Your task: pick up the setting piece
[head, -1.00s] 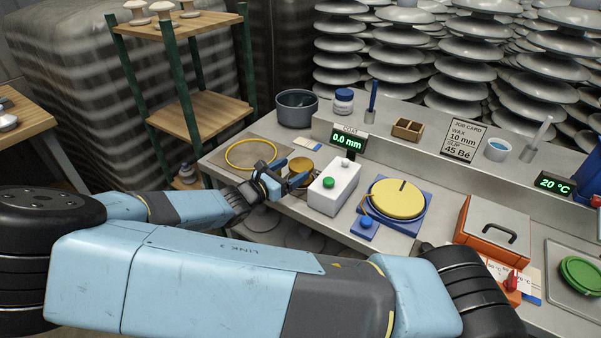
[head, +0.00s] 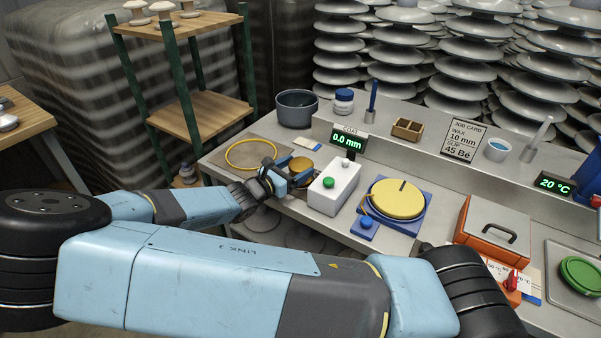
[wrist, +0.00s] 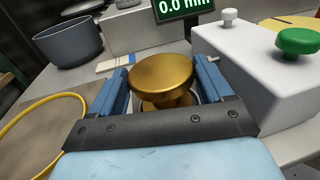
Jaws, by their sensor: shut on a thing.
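The setting piece appears to be the brass, round-topped piece (wrist: 162,80) in the wrist view, with a wide flat top and a narrower part below. It also shows in the head view (head: 301,164), partly covered by my gripper. My gripper (wrist: 160,92) has one blue finger on each side of it, shut on it below the wide top. My gripper (head: 290,172) is low over the bench, just left of the white box. The lower end of the brass piece is hidden, so I cannot tell whether it touches the bench.
The white box (head: 334,188) with a green knob stands close on the right. A yellow ring (head: 230,161) lies on a mat to the left. A grey bowl (head: 296,108) and the 0.0 mm display (head: 348,141) are behind. A yellow disc (head: 397,199) sits farther right.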

